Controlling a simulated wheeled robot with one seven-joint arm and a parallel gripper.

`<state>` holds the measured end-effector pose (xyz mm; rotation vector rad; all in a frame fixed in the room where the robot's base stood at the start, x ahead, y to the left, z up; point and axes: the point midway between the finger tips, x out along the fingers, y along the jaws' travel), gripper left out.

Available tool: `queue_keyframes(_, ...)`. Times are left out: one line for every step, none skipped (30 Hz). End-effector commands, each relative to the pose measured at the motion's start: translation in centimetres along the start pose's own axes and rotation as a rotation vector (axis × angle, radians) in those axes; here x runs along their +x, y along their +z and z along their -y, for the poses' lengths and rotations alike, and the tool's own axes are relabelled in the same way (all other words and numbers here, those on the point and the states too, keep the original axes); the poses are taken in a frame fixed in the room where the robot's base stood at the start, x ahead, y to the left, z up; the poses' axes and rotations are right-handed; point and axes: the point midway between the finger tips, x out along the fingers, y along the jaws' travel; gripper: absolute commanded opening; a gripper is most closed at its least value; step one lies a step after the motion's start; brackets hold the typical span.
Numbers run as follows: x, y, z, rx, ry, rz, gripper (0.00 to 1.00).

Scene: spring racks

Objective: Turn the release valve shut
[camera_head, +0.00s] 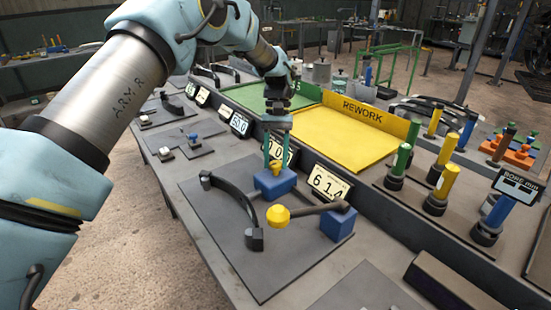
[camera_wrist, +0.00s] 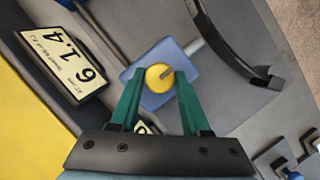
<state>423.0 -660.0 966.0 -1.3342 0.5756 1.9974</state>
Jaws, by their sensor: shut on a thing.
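A blue block (camera_head: 266,187) with a small yellow valve knob (camera_head: 275,169) on top sits on a dark plate on the bench. My gripper (camera_head: 277,158) points down over it, its green fingers at the knob. In the wrist view the yellow knob (camera_wrist: 159,78) lies between the fingertips of my gripper (camera_wrist: 159,82), above the blue block (camera_wrist: 136,73). The gripper is shut on the knob. A pale rod (camera_wrist: 194,46) runs to the block's side. The knob's far underside is hidden.
A lever with a yellow ball (camera_head: 278,216) reaches from a second blue block (camera_head: 338,223), close in front. A black curved bar (camera_head: 236,197) stands to the left. A 61.4 display (camera_head: 328,186) and a yellow REWORK tray (camera_head: 346,137) lie behind. Upright coloured cylinders (camera_head: 447,181) stand right.

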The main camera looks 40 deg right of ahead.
Motion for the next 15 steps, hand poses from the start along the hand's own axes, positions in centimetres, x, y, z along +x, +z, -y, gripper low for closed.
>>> queue_keyframes(-0.03, -0.02, 0.00, 0.012, -0.005, -0.001, 0.00)
queue_keyframes(-0.03, -0.02, 0.00, 0.018, -0.008, -0.001, 0.00)
queue_keyframes(-0.04, -0.02, 0.01, 0.025, -0.011, -0.001, 0.00)
queue_keyframes(-0.04, -0.02, 0.01, 0.028, -0.013, -0.001, 0.00)
queue_keyframes(-0.04, -0.02, 0.01, 0.032, -0.015, -0.001, 0.00)
queue_keyframes(-0.04, -0.02, 0.01, 0.036, -0.016, -0.001, 0.00)
queue_keyframes(-0.04, -0.02, 0.01, 0.038, -0.017, -0.001, 0.00)
queue_keyframes(-0.04, -0.02, 0.01, 0.039, -0.017, -0.001, 0.00)
queue_keyframes(-0.04, -0.02, 0.01, 0.041, -0.018, -0.001, 0.00)
queue_keyframes(-0.04, -0.02, 0.01, 0.042, -0.018, -0.001, 0.00)
queue_keyframes(-0.04, -0.02, 0.01, 0.042, -0.018, -0.001, 0.00)
queue_keyframes(-0.04, -0.02, 0.01, 0.042, -0.018, -0.001, 0.00)
queue_keyframes(-0.04, -0.02, 0.01, 0.042, -0.018, -0.001, 0.00)
queue_keyframes(-0.04, -0.02, 0.01, 0.042, -0.018, -0.001, 0.00)
queue_keyframes(-0.04, -0.02, 0.01, 0.042, -0.018, -0.001, 0.00)
